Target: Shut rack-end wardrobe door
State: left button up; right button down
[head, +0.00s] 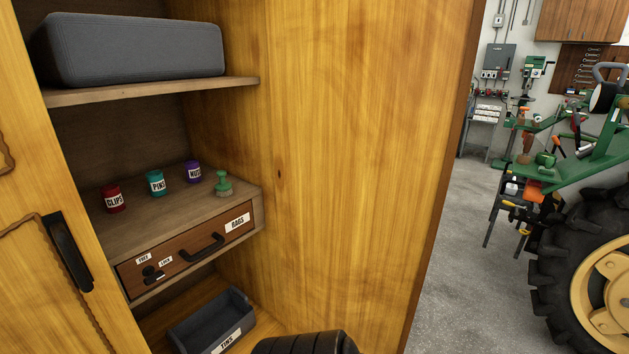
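The wooden wardrobe stands open in front of me. A tall, plain wooden panel (345,150) runs along the right of the opening towards me. It looks like the wardrobe's open right door, swung out, but I cannot tell where the inner side wall ends and a door begins. A second door (30,285), with carved moulding and a black upright handle (70,252), covers the left side and appears shut. I cannot tell which door is the rack-end one. Neither gripper's fingers show in the head view.
Inside are a grey box (135,50) on the upper shelf, small jars (156,183), a green stamp-like object (223,184), a drawer marked RAGS (190,248) and a dark bin (212,318). Clear floor (450,265) and a tractor wheel (590,270) lie right.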

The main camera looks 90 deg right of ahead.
aim_at(368, 98)
jog(key=k+l+z, duration=0.1)
jog(key=l, duration=0.25)
jog(key=k+l+z, duration=0.1)
jog(key=k+l, duration=0.4)
jog(key=l, duration=0.2)
jog(key=k+l+z, duration=0.15)
jog(key=l, duration=0.2)
jog(key=k+l+z, duration=0.1)
jog(key=l, duration=0.3)
jog(key=k+l+z, duration=0.1)
jog(key=k+l, duration=0.15)
jog(key=l, duration=0.15)
jog(key=k+l, duration=0.1)
jog(key=l, duration=0.3)
jog(key=z, duration=0.05)
